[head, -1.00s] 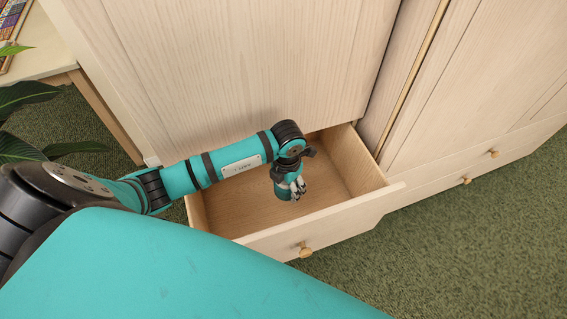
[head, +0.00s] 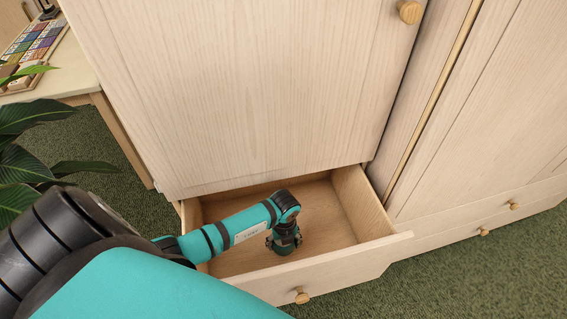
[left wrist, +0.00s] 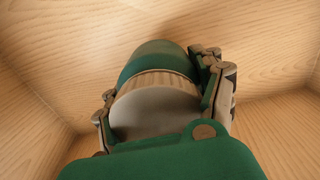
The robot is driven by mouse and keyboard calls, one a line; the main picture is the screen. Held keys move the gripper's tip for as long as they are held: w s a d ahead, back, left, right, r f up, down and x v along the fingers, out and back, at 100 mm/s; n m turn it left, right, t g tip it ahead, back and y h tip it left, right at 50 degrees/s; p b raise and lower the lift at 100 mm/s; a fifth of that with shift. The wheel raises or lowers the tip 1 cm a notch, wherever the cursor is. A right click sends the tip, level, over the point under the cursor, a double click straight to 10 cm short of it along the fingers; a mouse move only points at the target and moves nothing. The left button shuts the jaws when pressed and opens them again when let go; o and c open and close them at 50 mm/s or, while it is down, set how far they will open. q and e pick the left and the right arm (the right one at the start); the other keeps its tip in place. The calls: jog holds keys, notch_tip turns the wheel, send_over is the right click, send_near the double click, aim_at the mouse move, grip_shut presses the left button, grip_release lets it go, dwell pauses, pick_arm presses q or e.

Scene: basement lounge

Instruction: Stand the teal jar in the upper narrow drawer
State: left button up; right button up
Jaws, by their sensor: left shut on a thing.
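The teal jar (left wrist: 150,61) has a pale lid-like end facing the left wrist camera and a wood-toned band below it. My left gripper (left wrist: 165,98) is shut on it, with a finger on each side. In the head view, the left gripper (head: 284,239) is down inside an open light-wood drawer (head: 345,262), and a little of the jar (head: 284,251) shows below the fingers. The jar looks about upright, close over the drawer's floor; I cannot tell if it touches. My right gripper is not in view.
A tall cabinet door (head: 250,90) stands above and behind the drawer. Closed drawers with round knobs (head: 483,231) are at the right. A leafy plant (head: 25,140) and a table (head: 75,82) are at the left. The drawer's right side is empty.

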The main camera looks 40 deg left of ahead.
aim_at(284, 248)
pick_arm(q)
jog(key=shift+f+b, duration=0.4)
jog(key=shift+f, duration=1.75)
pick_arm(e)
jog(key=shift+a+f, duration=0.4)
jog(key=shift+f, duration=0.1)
pick_arm(q)
jog(key=shift+f, duration=0.1)
jog(key=o, duration=1.4)
jog(key=shift+c, duration=0.2)
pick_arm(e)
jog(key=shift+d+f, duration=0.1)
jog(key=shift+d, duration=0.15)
